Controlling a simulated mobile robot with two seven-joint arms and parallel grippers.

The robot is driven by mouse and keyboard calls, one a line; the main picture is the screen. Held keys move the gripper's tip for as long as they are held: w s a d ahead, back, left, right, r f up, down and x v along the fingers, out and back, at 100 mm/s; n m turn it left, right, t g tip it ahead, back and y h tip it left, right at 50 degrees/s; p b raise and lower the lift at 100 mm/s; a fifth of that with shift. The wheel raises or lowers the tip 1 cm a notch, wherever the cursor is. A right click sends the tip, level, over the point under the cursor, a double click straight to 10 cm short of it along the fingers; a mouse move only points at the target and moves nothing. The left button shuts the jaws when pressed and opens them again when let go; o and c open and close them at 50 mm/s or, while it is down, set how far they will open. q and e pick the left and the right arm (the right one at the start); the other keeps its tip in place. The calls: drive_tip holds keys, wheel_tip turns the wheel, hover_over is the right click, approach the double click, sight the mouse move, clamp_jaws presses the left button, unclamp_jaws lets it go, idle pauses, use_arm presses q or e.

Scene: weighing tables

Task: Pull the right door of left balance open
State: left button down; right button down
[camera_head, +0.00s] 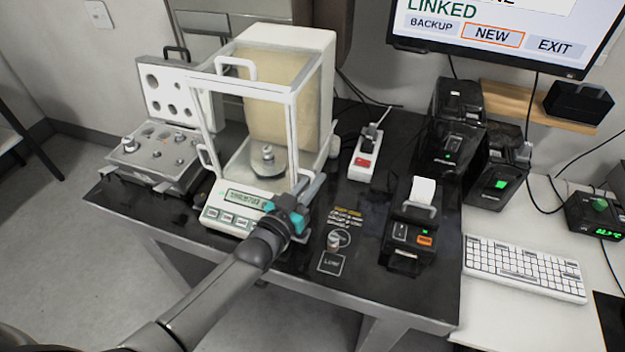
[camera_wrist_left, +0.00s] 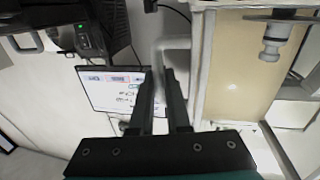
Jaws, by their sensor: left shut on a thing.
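The left balance (camera_head: 213,212) is white with a glass draft shield and stands on the dark table. A metal weight (camera_head: 267,154) sits on its pan inside; the weight also shows in the left wrist view (camera_wrist_left: 272,45). The right door (camera_head: 308,112) is the glass side facing right; I cannot tell whether it stands slightly open. My left gripper (camera_head: 312,185) is at the lower front right of the shield. In the left wrist view its fingers (camera_wrist_left: 165,78) are shut around the pale door handle (camera_wrist_left: 174,44). My right gripper is not in view.
A weight case (camera_head: 150,172) with its lid up stands left of the balance. A power strip (camera_head: 366,155), a small weight (camera_head: 334,240) and a black printer (camera_head: 408,238) are to the right. A monitor (camera_head: 490,35) hangs above.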

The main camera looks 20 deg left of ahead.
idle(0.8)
use_arm(q)
drive_tip(key=x, duration=0.1)
drive_tip(key=b+x, duration=0.1)
drive_tip(key=x, duration=0.1)
drive_tip(key=shift+w+a+b, duration=0.25)
drive_tip(key=shift+w+b, duration=0.1)
drive_tip(key=shift+w, duration=0.05)
drive_tip(key=c, duration=1.2)
unclamp_jaws()
drive_tip(key=shift+o, duration=0.2)
drive_tip(key=p+v, duration=0.2)
drive_tip(key=v, duration=1.3)
drive_tip(key=shift+s, duration=0.1)
